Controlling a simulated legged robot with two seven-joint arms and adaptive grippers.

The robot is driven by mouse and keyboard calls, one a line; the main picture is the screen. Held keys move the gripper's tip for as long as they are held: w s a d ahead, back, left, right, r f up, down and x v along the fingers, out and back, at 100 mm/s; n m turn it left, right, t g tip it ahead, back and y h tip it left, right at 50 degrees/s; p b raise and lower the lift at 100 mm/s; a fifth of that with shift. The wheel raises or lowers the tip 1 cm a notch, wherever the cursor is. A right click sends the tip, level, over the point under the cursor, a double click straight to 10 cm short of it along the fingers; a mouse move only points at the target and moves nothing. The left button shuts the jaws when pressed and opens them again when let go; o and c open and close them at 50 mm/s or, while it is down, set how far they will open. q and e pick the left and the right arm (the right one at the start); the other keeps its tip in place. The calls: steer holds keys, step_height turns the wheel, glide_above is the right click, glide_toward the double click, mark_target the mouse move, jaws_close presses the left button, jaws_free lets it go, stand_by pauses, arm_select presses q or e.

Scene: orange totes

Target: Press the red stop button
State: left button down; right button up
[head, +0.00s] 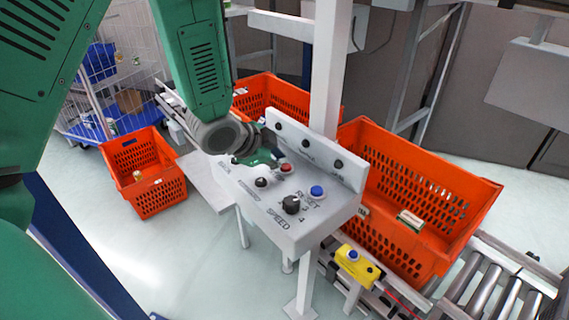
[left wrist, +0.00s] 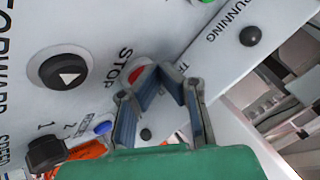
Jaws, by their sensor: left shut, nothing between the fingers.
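The red stop button (head: 287,168) sits on the grey-white control panel (head: 262,214), just to the right of my left gripper (head: 272,159) in the head view. In the left wrist view the red button (left wrist: 137,73) lies beside the printed word STOP, partly covered by the fingers. My left gripper (left wrist: 162,82) is shut and empty, with its fingertips close to the button. I cannot tell whether they touch it. My right gripper is not in view.
The panel also has a black button (head: 261,182), a blue button (head: 317,191) and a black speed knob (head: 291,204). An upright post (head: 330,70) rises behind it. Orange totes (head: 405,185) stand around it, with a roller conveyor (head: 490,285) at the right.

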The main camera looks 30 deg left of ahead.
mark_target(284, 166)
arm_select(q)
steer(key=shift+d+r+p, duration=0.4)
steer(key=shift+r, duration=0.25)
steer(key=shift+d+r, duration=0.15)
steer(key=shift+d, duration=0.25)
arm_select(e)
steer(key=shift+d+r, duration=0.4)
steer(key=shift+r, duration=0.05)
arm_select(q)
steer(key=shift+a+r, duration=0.15)
steer(key=shift+r, duration=0.1)
step_height(284, 166, up, 4)
steer(key=p, duration=0.4)
steer(key=shift+a, duration=0.15)
steer(key=shift+r+p, duration=0.3)
steer(key=shift+p, duration=0.1)
steer(key=shift+d, duration=0.2)
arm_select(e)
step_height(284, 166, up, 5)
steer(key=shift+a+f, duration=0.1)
